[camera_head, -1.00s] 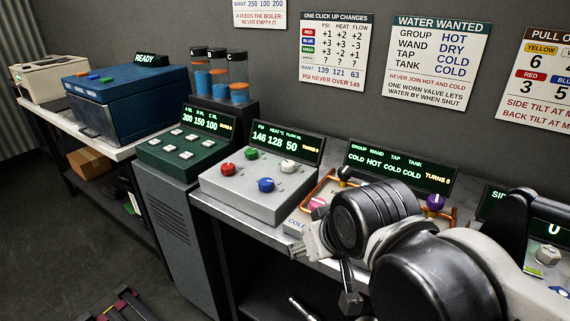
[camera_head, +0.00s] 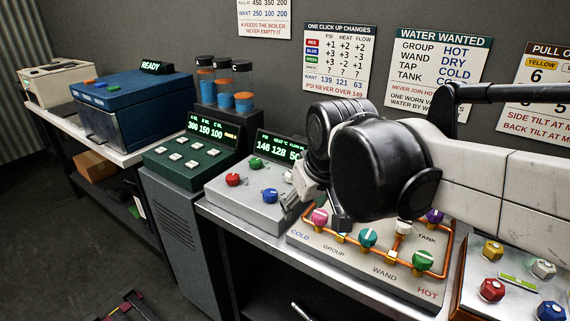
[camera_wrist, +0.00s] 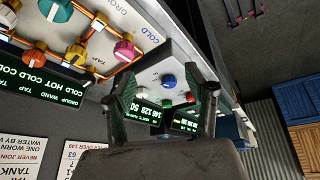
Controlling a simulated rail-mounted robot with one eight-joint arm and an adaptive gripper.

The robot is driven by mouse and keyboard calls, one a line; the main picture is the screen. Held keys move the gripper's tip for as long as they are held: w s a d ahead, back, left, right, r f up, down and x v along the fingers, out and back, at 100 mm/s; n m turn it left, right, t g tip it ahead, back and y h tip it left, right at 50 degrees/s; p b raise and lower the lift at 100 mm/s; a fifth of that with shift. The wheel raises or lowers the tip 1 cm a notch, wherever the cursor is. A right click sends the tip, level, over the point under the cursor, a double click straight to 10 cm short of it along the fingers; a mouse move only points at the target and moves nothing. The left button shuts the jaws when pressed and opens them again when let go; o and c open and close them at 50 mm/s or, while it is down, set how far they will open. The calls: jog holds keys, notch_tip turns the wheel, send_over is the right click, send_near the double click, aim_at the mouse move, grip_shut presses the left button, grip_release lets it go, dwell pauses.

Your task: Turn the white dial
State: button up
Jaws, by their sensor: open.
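The grey box (camera_head: 222,200) has red (camera_head: 233,180), green (camera_head: 255,163) and blue (camera_head: 270,195) dials and a white dial. The white dial is mostly hidden behind my gripper (camera_head: 314,208) in the head view. In the wrist view, the white dial (camera_wrist: 142,93) shows near my left finger, left of the blue dial (camera_wrist: 168,81). My gripper (camera_wrist: 169,88) is open, its two fingers framing the box, with nothing visible between them. Whether a finger touches the box is unclear. The box's display reads 146 128 50.
Another panel at the far right has a white knob (camera_head: 543,269). A green button box (camera_head: 180,166) stands left. Clear cylinders (camera_head: 223,85) stand behind.

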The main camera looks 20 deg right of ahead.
jog(key=w+d+r+n+g+p, duration=0.25)
jog(key=w+r+p, duration=0.3)
jog(key=w, duration=0.65)
jog(key=w+d+f+n+g+p, duration=0.1)
jog(key=w+d+p, duration=0.1)
jog(key=w, duration=0.5)
jog(key=w+d+f+g+p, duration=0.1)
jog(key=w+d+g+p, duration=0.15)
jog(key=w, duration=0.35)
jog(key=shift+t, duration=0.3)
notch_tip(320, 180, down, 13)
jog(key=shift+w+d+f+p, duration=0.15)
jog(key=shift+f+p, duration=0.05)
jog(key=shift+p, duration=0.3)
jog(key=c, duration=1.1)
jog(key=shift+c, duration=0.2)
